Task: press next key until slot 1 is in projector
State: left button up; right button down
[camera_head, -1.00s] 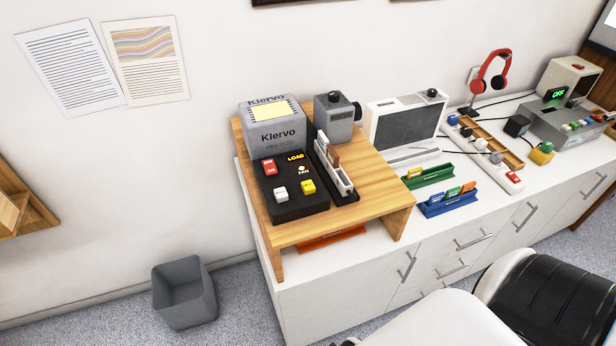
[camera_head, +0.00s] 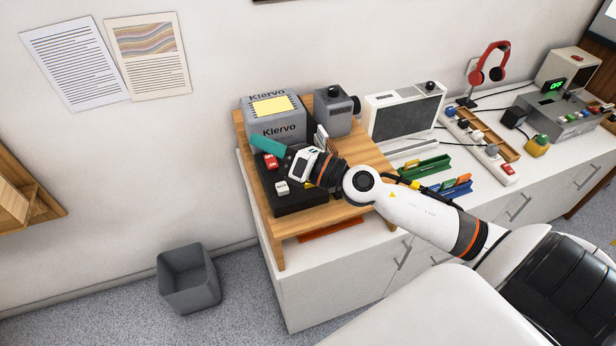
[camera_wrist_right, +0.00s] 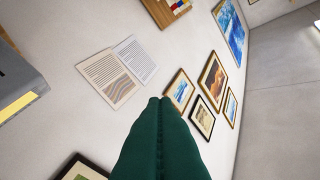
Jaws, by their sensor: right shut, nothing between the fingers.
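The grey Klervo projector (camera_head: 277,128) stands on the wooden stand, a pale yellow panel on its top. Before it lies a black key panel (camera_head: 288,204) with a red OFF/ON switch (camera_head: 271,161) and a white key (camera_head: 282,187). My right arm hides most of the panel's right side, including the yellow key, the LOAD display and most of the slide tray. My right gripper (camera_head: 254,141) has green fingers, shut and empty, above the panel's back edge in front of the projector. Its fingers (camera_wrist_right: 160,101) also show closed together in the right wrist view. My left gripper is out of view.
The lens unit (camera_head: 335,112) stands right of the projector. A white speaker-like box (camera_head: 404,115), a green rack (camera_head: 424,167) and a power strip (camera_head: 480,145) are further right. A grey bin (camera_head: 189,280) stands on the floor.

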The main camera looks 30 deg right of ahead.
jog(key=w+d+f+n+g+h, duration=0.1)
jog(key=d+f+n+g+h, duration=0.5)
jog(key=d+n, duration=0.5)
jog(key=n+g, duration=0.2)
jog(key=n, duration=0.2)
jog(key=shift+d+n+g, duration=0.3)
jog(key=shift+d+n, duration=0.05)
jog(key=shift+n, duration=0.05)
jog(key=shift+f, duration=0.15)
notch_tip(320, 180, down, 8)
jog(key=b, duration=0.4)
jog(key=shift+f+b, duration=0.4)
jog(key=shift+b, duration=0.25)
jog(key=shift+r, duration=0.1)
